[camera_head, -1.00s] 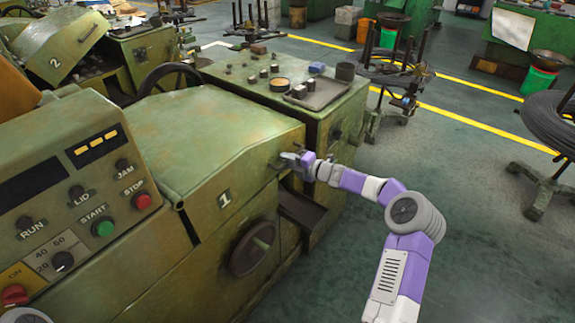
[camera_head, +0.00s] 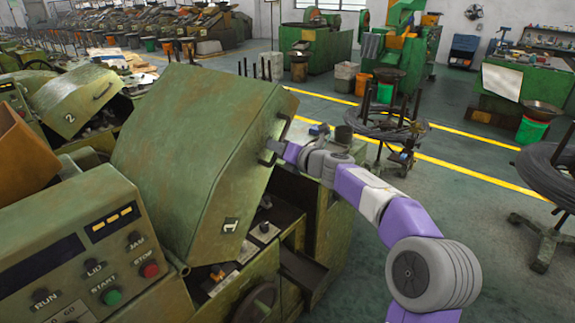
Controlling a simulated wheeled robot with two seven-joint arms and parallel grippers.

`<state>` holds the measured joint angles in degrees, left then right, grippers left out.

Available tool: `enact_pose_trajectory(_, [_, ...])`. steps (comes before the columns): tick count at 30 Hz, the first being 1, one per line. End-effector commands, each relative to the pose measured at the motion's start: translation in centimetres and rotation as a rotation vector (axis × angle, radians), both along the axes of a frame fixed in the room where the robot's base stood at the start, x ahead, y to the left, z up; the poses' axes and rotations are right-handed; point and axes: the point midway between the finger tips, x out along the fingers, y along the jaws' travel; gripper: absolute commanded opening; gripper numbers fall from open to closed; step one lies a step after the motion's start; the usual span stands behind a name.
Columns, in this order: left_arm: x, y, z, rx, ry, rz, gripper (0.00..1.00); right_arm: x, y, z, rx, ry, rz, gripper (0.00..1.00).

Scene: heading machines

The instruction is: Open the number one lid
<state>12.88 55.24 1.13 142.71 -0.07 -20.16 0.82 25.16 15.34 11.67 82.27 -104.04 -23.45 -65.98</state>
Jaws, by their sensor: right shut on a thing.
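The number one lid (camera_head: 205,150) is a large worn green cover with a "1" plate near its lower front corner. It stands tilted up, and the machine's inside (camera_head: 240,250) shows beneath it. A dark handle (camera_head: 284,126) sits on its right edge. My right gripper (camera_head: 275,150) is at this edge, shut on the handle; its fingertips are small and partly hidden. My left gripper is not in view.
The control panel (camera_head: 85,255) with RUN, LID, JAM, START and STOP stands at the lower left. The number two lid (camera_head: 75,100) is tilted up behind. A wire coil stand (camera_head: 385,130) is at right, with open floor (camera_head: 460,185) beyond my arm.

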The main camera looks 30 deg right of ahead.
Motion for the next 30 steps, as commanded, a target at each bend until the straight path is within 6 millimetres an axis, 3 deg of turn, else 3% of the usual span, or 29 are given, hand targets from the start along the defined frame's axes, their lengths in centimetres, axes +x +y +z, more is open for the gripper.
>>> enact_pose_trajectory(1, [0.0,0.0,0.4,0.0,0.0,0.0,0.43,-0.4,0.9,1.9,-0.034,-0.021,0.0,0.0])
enact_pose_trajectory(3, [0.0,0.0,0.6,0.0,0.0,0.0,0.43,-0.9,2.0,3.3,-0.077,-0.038,-0.001,0.0])
enact_pose_trajectory(12, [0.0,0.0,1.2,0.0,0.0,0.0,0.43,-2.3,5.3,6.9,-0.204,-0.087,-0.002,0.0])
enact_pose_trajectory(30, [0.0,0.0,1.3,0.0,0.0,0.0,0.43,-2.6,6.4,7.7,-0.244,-0.099,-0.002,0.0])
